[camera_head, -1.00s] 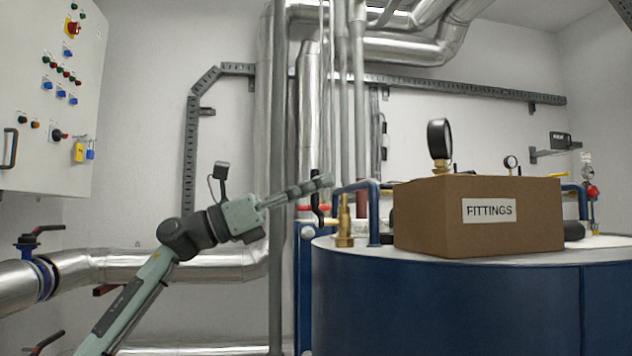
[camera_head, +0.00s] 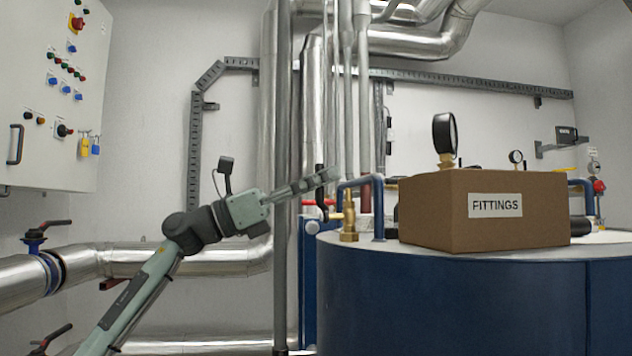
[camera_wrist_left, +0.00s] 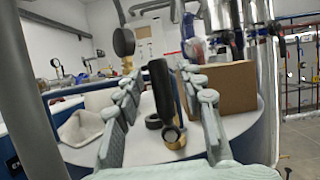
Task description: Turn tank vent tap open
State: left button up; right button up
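The brass tap (camera_head: 349,220) stands upright at the left edge of the tank top (camera_head: 390,249), beside a blue rail. In the left wrist view, its round brass part (camera_wrist_left: 173,137) sits below an upright black lever (camera_wrist_left: 160,88). My left gripper (camera_head: 328,176) is just left of and above the tap in the head view. In the left wrist view its two fingers (camera_wrist_left: 163,98) are apart, with the black lever between them. I cannot tell whether either finger touches it. My right gripper is not in view.
A cardboard FITTINGS box (camera_head: 485,234) stands on the tank right of the tap, with a gauge (camera_head: 445,136) behind it. A blue rail (camera_head: 379,213) is close to the tap. Vertical pipes (camera_head: 363,100) rise behind. A pale cloth (camera_wrist_left: 82,128) lies on the tank.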

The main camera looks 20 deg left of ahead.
pick_arm(q)
jog(key=v, duration=1.2)
jog(key=shift+s, duration=0.1)
